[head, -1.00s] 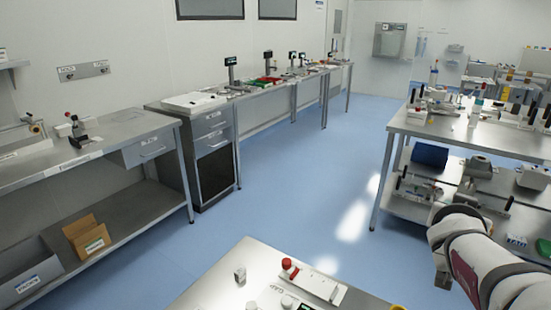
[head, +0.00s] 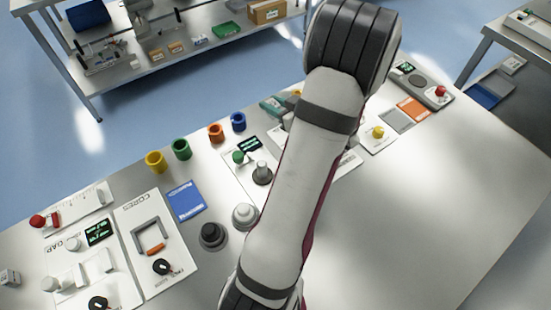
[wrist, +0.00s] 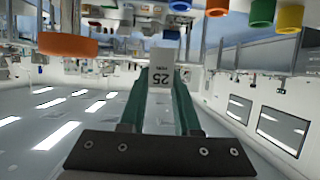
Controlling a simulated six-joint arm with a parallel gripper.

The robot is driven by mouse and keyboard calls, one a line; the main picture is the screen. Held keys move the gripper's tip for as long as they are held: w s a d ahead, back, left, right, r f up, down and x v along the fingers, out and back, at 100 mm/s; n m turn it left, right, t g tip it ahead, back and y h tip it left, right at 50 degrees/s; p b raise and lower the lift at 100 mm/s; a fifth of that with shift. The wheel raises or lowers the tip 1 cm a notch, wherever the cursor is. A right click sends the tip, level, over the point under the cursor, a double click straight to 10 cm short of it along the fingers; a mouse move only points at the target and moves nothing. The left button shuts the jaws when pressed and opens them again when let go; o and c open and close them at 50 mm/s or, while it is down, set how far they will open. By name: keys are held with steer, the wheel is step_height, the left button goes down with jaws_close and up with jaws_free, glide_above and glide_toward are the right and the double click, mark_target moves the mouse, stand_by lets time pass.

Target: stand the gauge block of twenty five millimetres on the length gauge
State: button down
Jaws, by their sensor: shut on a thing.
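The twenty-five millimetre gauge block (wrist: 160,72) is a pale block with "25" and smaller print under it on its near face. It shows upside down in the wrist view. My gripper (wrist: 160,85) has green fingers shut on its two sides. In the head view my arm covers most of the gripper and the block is not discernible. A white panel with a small display, a green knob and a dark round base with a grey post (head: 262,171) lies left of my arm. It may be the length gauge; its label is unreadable.
Yellow (head: 155,161), green (head: 181,149), orange (head: 216,132) and blue (head: 238,121) cups stand behind. Left are the cores panel (head: 147,208) and a gap panel (head: 75,243). Weight-like knobs (head: 212,235) stand left of my arm.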

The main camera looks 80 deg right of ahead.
steer(key=s+a+f, duration=0.3)
steer(key=s+a, duration=0.4)
steer(key=s+a+f, duration=0.4)
steer(key=s+a, duration=0.3)
steer(key=f, duration=0.7)
steer(key=shift+s+a+f, duration=0.2)
steer(key=shift+f, duration=0.1)
steer(key=shift+f, duration=0.15)
steer(key=c, duration=0.6)
jaws_free()
